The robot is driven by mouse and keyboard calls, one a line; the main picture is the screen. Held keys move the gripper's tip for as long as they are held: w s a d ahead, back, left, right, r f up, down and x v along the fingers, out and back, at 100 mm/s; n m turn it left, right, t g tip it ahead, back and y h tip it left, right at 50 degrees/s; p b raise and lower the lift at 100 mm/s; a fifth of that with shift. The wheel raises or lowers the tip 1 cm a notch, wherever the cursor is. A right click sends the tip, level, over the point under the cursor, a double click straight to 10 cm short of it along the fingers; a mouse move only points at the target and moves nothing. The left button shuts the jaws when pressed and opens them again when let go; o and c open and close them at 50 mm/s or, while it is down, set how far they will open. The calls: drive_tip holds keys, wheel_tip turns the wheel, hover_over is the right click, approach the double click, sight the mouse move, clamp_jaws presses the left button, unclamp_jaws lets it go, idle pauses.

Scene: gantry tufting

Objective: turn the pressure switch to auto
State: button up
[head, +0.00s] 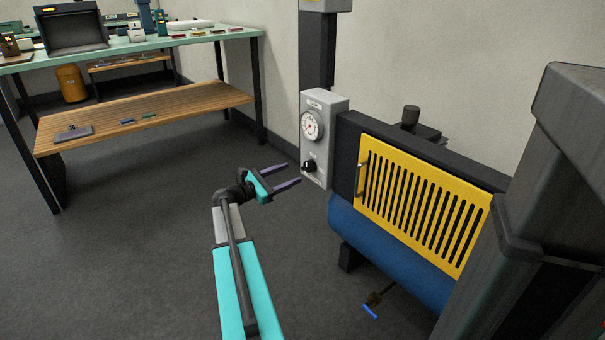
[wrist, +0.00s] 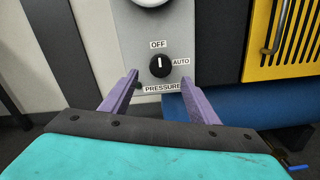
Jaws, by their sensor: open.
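The pressure switch (wrist: 160,65) is a round black knob on a grey control box (head: 324,110). In the wrist view its white mark points straight up at the OFF label (wrist: 158,44). The AUTO label (wrist: 181,62) is to the right of the knob, and a PRESSURE label (wrist: 163,87) is below it. The knob also shows in the head view (head: 309,165), low on the box. My gripper (head: 287,174) is open and empty, its two purple fingers reaching toward the knob. In the wrist view the fingers (wrist: 160,92) stand apart, left and right below the knob, not gripping it.
A round gauge (head: 311,125) sits above the knob. To the right are a yellow slotted guard (head: 420,205) with a handle and a blue tank (head: 395,255). A workbench (head: 150,100) stands at the back left. The floor between is clear.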

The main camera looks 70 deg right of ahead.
sight(306, 167)
drive_tip(key=b+x, duration=0.2)
drive_tip(key=x, duration=0.5)
drive_tip(key=shift+s+d, duration=0.1)
drive_tip(key=shift+d, duration=0.1)
